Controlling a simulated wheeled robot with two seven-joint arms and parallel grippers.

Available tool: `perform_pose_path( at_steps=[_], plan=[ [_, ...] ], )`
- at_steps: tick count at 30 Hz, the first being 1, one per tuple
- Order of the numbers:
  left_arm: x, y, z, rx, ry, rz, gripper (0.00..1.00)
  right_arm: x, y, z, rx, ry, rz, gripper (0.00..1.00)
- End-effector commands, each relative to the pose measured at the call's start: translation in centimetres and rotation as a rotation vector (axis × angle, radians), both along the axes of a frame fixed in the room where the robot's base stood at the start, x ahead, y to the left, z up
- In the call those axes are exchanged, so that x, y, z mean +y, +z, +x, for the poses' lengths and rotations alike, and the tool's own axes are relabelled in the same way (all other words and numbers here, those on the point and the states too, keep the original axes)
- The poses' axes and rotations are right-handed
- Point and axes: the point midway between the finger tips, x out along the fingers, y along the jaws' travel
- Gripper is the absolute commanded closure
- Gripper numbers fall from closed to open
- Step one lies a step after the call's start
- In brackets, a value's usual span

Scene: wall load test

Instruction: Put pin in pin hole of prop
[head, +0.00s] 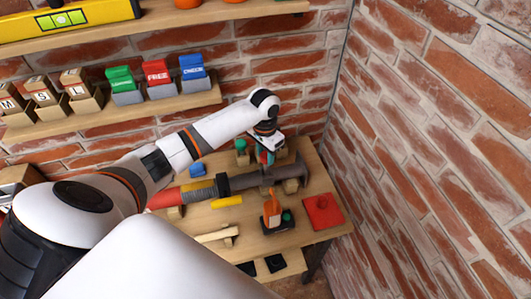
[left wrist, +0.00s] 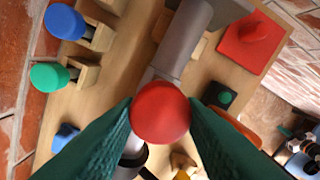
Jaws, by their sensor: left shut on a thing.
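My left gripper (head: 265,157) is over the back of the wooden table. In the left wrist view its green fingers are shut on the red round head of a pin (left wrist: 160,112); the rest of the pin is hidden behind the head. The prop, a long bar with a grey tube (head: 262,179) and a red left part (head: 164,198), lies across wooden supports. In the left wrist view the grey tube (left wrist: 182,42) passes behind the red head. I cannot make out the pin hole, nor whether the pin touches the prop. My right gripper is out of view.
A green-headed pin (left wrist: 48,76) and a blue-headed pin (left wrist: 65,21) stand in wooden holders by the wall. An orange-handled tool (head: 271,210), a red plate (head: 322,210) and a yellow piece (head: 227,201) lie in front. A brick wall (head: 430,130) bounds the right.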

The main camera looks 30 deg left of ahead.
Motion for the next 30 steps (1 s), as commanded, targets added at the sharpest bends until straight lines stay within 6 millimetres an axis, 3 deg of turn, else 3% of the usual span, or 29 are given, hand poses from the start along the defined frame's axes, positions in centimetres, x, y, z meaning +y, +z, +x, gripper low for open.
perform_pose_path(
  at_steps=[25, 26, 30],
  plan=[
    [0.0, -1.5, 0.0, -0.001, 0.0, 0.0, 0.91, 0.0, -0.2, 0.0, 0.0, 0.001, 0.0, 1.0],
    [0.0, -1.5, 0.0, -0.001, 0.0, 0.0, 0.6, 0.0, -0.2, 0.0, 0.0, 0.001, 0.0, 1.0],
    [0.0, -1.5, 0.0, -0.001, 0.0, 0.0, 0.39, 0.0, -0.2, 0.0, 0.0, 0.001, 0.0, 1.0]
  ],
)
